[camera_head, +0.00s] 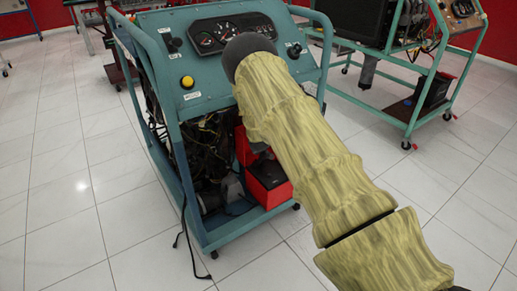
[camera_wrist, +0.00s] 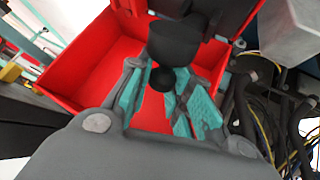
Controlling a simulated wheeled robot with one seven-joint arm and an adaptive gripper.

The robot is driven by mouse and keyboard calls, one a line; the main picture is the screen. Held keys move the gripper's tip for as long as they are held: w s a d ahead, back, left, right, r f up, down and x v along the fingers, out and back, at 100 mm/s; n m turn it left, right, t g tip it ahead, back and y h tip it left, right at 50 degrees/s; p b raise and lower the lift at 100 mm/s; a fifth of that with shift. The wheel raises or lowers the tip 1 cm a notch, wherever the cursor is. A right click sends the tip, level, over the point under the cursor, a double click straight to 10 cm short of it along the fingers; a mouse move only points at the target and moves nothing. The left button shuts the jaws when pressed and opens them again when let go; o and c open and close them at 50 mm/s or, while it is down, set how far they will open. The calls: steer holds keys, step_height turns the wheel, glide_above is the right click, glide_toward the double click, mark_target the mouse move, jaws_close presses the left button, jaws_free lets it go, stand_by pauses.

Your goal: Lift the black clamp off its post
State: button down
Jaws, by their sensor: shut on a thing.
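My gripper (camera_wrist: 165,92) shows in the wrist view with its teal finger pads on either side of a black piece. It is shut on this piece, which I take to be the black clamp (camera_wrist: 175,42); its rounded lower end lies between the fingers. The clamp is in front of an open red box (camera_wrist: 88,72). I cannot see the post, nor tell whether the clamp still touches it. In the head view my arm hides most of the area by the red box (camera_head: 268,190), and the gripper cannot be made out clearly.
The blue engine trainer frame (camera_head: 170,150) surrounds the work area, with its gauge panel (camera_head: 225,75) above. Wires and hoses (camera_wrist: 265,110) lie right of the gripper in the wrist view. A second trainer (camera_head: 415,100) stands at right.

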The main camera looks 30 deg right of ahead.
steer(key=shift+w+a, duration=0.1)
steer(key=shift+a, duration=0.05)
steer(key=c, duration=1.3)
jaws_free()
steer(key=v, duration=1.2)
